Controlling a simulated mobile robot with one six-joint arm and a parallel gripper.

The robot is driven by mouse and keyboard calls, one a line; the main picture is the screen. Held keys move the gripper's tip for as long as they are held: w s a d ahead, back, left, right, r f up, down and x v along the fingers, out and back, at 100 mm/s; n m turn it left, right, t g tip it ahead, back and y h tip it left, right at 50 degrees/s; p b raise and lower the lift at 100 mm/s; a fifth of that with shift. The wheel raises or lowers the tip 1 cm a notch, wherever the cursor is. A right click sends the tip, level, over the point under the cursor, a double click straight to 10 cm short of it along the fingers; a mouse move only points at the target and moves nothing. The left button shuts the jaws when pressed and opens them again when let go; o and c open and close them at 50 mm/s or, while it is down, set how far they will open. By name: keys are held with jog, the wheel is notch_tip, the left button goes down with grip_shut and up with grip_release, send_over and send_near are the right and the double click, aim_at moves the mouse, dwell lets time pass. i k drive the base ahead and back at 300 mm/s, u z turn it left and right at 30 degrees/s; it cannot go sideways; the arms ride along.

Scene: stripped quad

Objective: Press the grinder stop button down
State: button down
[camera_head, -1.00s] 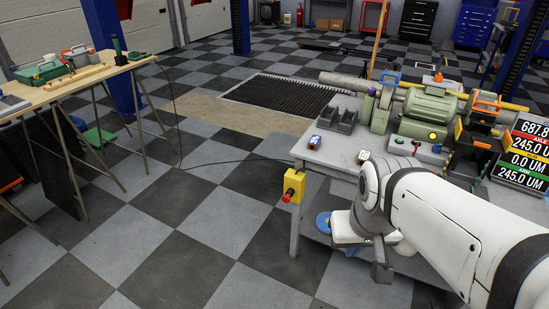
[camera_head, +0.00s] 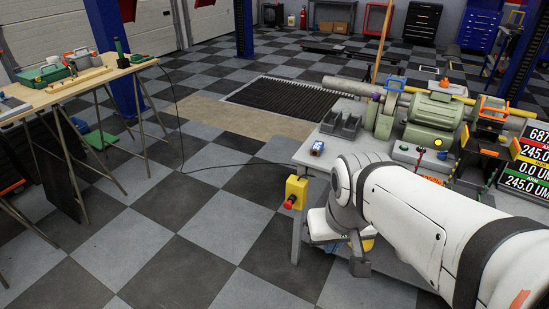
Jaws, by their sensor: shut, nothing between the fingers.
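A yellow box (camera_head: 297,188) with a red mushroom-shaped button (camera_head: 290,203) is fixed at the front left corner of the grey workbench (camera_head: 312,150). The button faces outward, toward the lower left. The green bench grinder (camera_head: 431,115) stands on top of the bench. My gripper (camera_head: 360,267) is shut and empty. It hangs low in front of the bench, to the right of and below the red button in the picture, and apart from it. My white arm reaches in from the right and hides part of the bench front.
A small control box (camera_head: 420,155) with a lit yellow lamp sits before the grinder. A wooden table (camera_head: 95,78) with tool boxes stands at the left. A black cable runs across the floor to the bench. The checkered floor left of the button is clear.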

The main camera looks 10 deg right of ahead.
aim_at(287, 205)
jog(key=i, duration=0.85)
jog(key=u, duration=0.05)
